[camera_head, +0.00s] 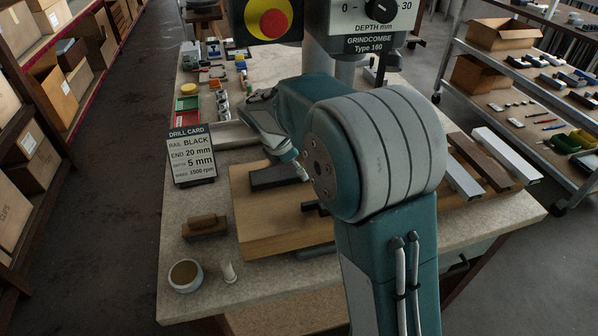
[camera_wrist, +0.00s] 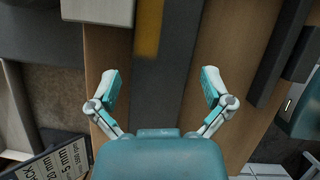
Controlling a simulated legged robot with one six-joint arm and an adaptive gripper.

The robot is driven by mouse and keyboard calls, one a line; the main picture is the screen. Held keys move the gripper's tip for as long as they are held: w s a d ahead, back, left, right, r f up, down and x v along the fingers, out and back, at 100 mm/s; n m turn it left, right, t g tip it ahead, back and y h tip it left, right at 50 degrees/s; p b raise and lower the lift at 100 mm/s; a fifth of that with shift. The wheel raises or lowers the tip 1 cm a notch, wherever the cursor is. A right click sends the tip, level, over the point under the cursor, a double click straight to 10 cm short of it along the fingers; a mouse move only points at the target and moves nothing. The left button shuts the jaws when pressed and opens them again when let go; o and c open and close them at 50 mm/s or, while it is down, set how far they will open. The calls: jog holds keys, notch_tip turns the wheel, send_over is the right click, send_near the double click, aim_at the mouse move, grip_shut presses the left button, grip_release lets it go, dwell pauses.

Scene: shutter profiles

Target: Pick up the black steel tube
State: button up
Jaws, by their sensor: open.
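A dark tube (camera_head: 275,177), which looks like the black steel tube, lies on the wooden board (camera_head: 255,215) on the bench, partly hidden by my arm in the head view. In the wrist view a dark grey bar (camera_wrist: 162,75) runs up the picture between my fingers, with a yellow patch (camera_wrist: 148,28) along its upper left. My gripper (camera_wrist: 159,82) is open, one finger either side of the bar, with gaps on both sides. Height above the bar is hard to tell. In the head view only one fingertip shows clearly, near the tube's right end.
A drill card (camera_head: 191,157) reading "RAIL BLACK" stands left of the board. White and brown profiles (camera_head: 480,160) lie at the right. A brown block (camera_head: 204,226), a round pot (camera_head: 185,275) and a small white cone (camera_head: 229,272) stand at the front left. A drill machine rises behind.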

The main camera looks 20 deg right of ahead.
jog(key=shift+d+f, duration=0.15)
jog(key=shift+f, duration=0.25)
jog(key=c, duration=1.1)
jog(key=shift+r, duration=0.15)
